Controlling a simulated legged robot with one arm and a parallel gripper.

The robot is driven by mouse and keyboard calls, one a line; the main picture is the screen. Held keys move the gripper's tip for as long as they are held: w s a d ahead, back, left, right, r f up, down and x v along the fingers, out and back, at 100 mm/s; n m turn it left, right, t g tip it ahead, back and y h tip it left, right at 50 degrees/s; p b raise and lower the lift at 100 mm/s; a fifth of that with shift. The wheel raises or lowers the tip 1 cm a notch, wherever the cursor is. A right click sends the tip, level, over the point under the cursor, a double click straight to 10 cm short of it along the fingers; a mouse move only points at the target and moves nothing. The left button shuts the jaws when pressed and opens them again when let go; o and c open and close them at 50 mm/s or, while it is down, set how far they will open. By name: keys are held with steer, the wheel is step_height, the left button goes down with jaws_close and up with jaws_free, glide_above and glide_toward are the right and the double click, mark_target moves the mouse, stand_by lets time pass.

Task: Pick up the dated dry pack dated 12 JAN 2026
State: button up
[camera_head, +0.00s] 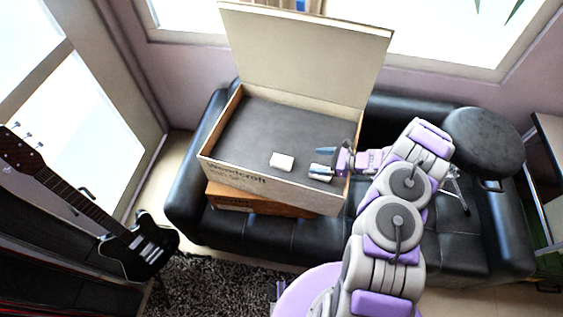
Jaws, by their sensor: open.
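Two small white packs lie on the dark floor of an open box (236,172). One pack (282,161) lies left of my gripper, near the box's front wall. The other pack (320,172) lies closer to the right, at my gripper's fingers. My gripper (322,159) reaches in over the box's right side with its fingers apart, pointing left. The lower finger is close to or over the right pack; I cannot tell whether it touches. No date can be read on either pack, so I cannot tell which is dated 12 JAN 2026.
The box's raised lid (305,50) stands at the back. The box rests on an orange-brown box (255,201) on a black sofa (430,230). A round black stool (484,140) is at right, and a guitar (140,243) stands at left. The box's left interior is clear.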

steer(key=b, duration=0.2)
glide_toward(282, 160)
steer(key=x, duration=0.5)
steer(key=shift+s+a+r, duration=0.1)
steer(key=shift+r, duration=0.05)
steer(key=shift+b+x, duration=0.6)
steer(key=shift+x, duration=1.95)
steer(key=shift+d, duration=0.25)
steer(key=c, duration=1.1)
steer(key=shift+r, duration=0.1)
